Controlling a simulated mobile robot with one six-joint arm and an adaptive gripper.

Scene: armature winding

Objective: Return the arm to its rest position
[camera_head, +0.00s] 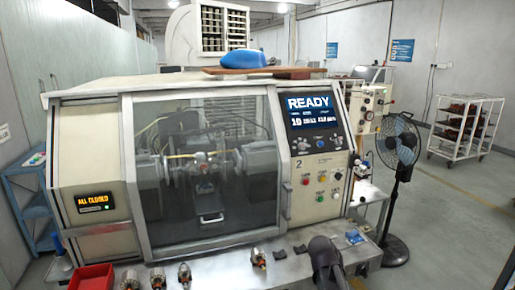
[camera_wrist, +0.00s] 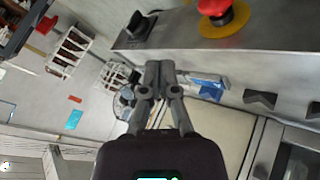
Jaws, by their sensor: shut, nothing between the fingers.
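My gripper (camera_wrist: 160,70) is in the middle of the wrist view, its two grey fingers together and nothing between them. It is in front of a metal bench edge, apart from the things around it as far as I can tell. In the head view a dark part of my arm (camera_head: 325,262) shows at the bottom, right of centre; the fingers are not clear there. The winding machine (camera_head: 112,160) stands behind it with its glass door (camera_head: 210,165) shut. Its screen (camera_head: 310,112) reads READY and a small sign (camera_head: 94,201) reads ALL CLOSED.
Several armatures (camera_head: 185,275) stand along the bench front, beside a red bin (camera_head: 92,278). Another armature (camera_head: 258,257) is left of my arm. A red button (camera_wrist: 217,12), a black knob (camera_wrist: 138,25) and a dark V-block (camera_wrist: 260,98) are near my gripper. A fan (camera_head: 397,145) stands right.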

